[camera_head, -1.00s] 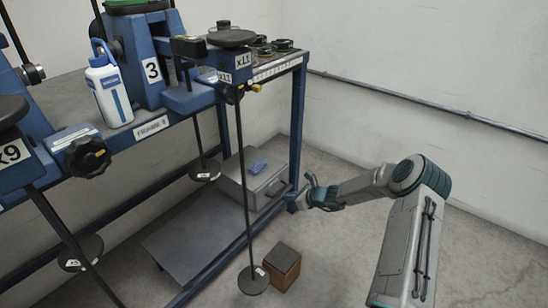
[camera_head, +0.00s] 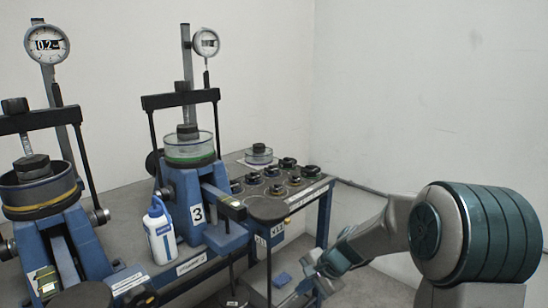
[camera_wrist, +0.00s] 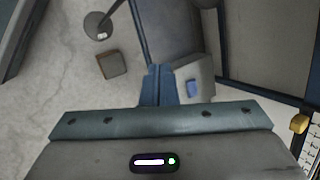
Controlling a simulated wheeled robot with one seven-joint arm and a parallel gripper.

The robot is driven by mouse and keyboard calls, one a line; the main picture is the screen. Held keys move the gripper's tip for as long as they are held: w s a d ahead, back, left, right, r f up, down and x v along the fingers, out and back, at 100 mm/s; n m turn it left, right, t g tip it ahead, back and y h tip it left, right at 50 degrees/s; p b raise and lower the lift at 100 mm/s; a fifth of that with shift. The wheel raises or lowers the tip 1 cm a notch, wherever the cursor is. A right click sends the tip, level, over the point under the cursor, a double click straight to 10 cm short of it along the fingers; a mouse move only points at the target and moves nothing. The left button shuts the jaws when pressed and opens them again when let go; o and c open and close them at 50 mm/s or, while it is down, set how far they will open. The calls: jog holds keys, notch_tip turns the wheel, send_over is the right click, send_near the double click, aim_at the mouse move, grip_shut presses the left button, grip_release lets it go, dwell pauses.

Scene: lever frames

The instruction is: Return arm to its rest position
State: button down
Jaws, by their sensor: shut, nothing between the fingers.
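My gripper (camera_wrist: 159,85) shows in the wrist view with its two fingers together and nothing between them. It points down past the bench toward the lower shelf and floor. In the head view my gripper (camera_head: 318,272) is at the lower middle, to the right of the bench's front corner. My arm (camera_head: 380,235) reaches in from the right, with its large grey and teal joint close to the camera.
A blue bench (camera_head: 323,220) holds lever frames, including one marked 3 (camera_head: 197,214), a white bottle (camera_head: 160,235) and several small dark weights (camera_head: 288,163). A grey box (camera_wrist: 207,72) and a small brown block (camera_wrist: 111,65) lie below. The right wall side is clear.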

jog(key=s+d+r+n+h+p, duration=0.3)
jog(key=s+r+n+p, duration=0.2)
jog(key=s+r, duration=0.7)
jog(key=s+d+r+n+h+p, duration=0.2)
jog(key=s+d+r+n+p, duration=0.2)
jog(key=s+r+p, duration=0.5)
jog(key=s+r, duration=0.3)
jog(key=r, duration=0.1)
jog(key=shift+r+n+h+p, duration=0.3)
jog(key=shift+r+n+h, duration=0.05)
jog(key=shift+n+h, duration=0.05)
jog(key=shift+s, duration=0.1)
